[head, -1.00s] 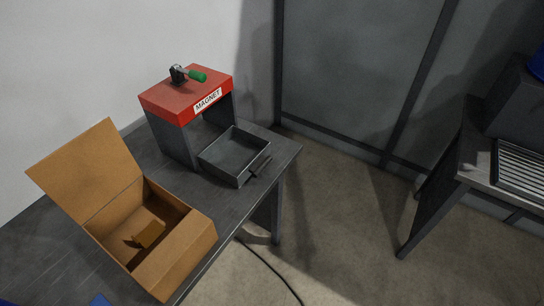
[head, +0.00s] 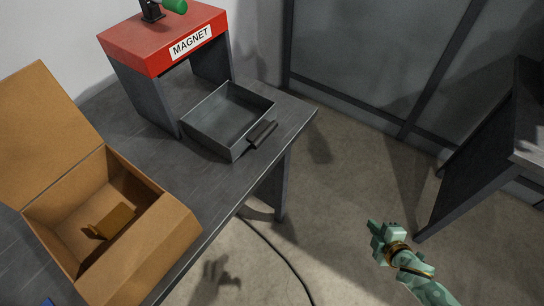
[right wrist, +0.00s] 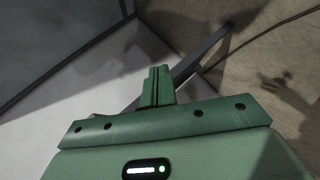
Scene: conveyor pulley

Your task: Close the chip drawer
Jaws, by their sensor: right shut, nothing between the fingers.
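The chip drawer (head: 205,138) is a dark grey open-topped tray with a black handle (head: 262,135) on its right front side. It sits pulled out from under the red MAGNET housing (head: 160,42) on the grey table, and looks empty. My right gripper (head: 373,226) is shut and empty, in the air over the floor, to the right of the table and apart from the drawer. It also shows in the right wrist view (right wrist: 158,72), where the drawer is not seen. My left gripper is not in view.
A cardboard box (head: 160,238) with its lid raised and a small brown piece inside stands at the table's near left. A green-handled lever (head: 172,6) is on top of the housing. A cable (head: 275,250) lies on the floor. Another table (head: 470,150) stands at the right.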

